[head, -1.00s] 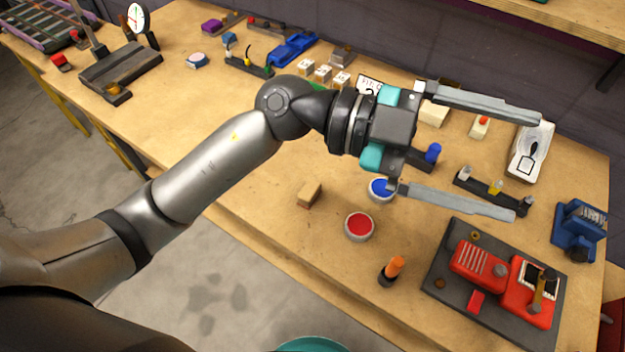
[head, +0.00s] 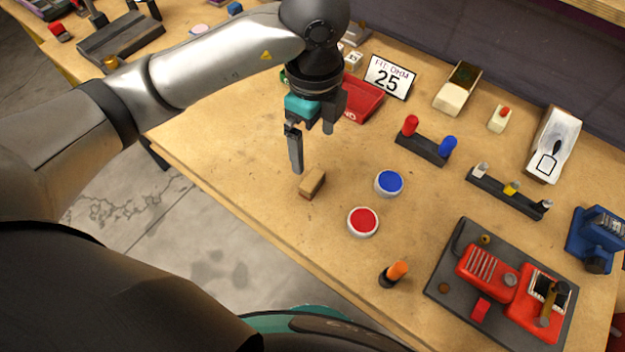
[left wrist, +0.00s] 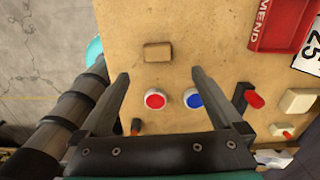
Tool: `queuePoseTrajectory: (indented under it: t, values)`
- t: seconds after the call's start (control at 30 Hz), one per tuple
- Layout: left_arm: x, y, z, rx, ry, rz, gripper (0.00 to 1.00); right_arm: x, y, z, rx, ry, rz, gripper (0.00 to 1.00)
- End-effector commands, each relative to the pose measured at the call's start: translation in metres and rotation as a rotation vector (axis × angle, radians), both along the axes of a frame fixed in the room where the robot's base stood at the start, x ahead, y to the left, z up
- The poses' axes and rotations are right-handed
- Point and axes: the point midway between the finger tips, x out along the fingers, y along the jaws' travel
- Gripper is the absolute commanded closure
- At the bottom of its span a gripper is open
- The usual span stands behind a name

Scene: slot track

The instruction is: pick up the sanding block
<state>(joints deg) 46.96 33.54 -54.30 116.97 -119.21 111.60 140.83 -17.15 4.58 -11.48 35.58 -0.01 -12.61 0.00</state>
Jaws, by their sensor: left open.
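The sanding block is the small tan-brown block (head: 312,184) on the wooden workbench, near its front edge. In the left wrist view the same block (left wrist: 158,52) lies ahead of the fingertips, a little left of the middle of the gap. My left gripper (head: 312,150) points downward, open and empty, above the bench just behind the block; it does not touch it. In the left wrist view its two fingers (left wrist: 160,75) are spread wide. My right gripper is not in view.
Close to the block stand a red-topped tub (head: 362,222) and a blue-topped tub (head: 389,183). An orange-handled tool (head: 394,273) stands nearer the front edge. A red tray (head: 362,103) and a sign reading 25 (head: 389,77) are behind. The bench left of the block is clear.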

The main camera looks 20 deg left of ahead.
Motion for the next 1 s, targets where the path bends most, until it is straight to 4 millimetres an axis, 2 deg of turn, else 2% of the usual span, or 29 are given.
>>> queuePoseTrajectory:
  t: [0.03,0.23,0.47,0.8,1.0]
  values:
    - [-0.001,0.001,-0.015,0.002,0.006,0.000,0.00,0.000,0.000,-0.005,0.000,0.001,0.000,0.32]
    - [-0.001,0.000,-0.051,-0.001,0.002,-0.002,0.00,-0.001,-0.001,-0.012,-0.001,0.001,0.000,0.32]
    - [-0.001,0.000,-0.067,-0.003,0.002,-0.003,0.00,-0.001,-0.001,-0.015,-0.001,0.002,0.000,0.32]
    - [-0.006,0.001,-0.112,-0.004,0.002,-0.004,0.00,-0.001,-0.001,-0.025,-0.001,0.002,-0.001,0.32]
    - [-0.006,0.001,-0.115,-0.003,0.001,-0.004,0.00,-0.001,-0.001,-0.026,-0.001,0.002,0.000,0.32]
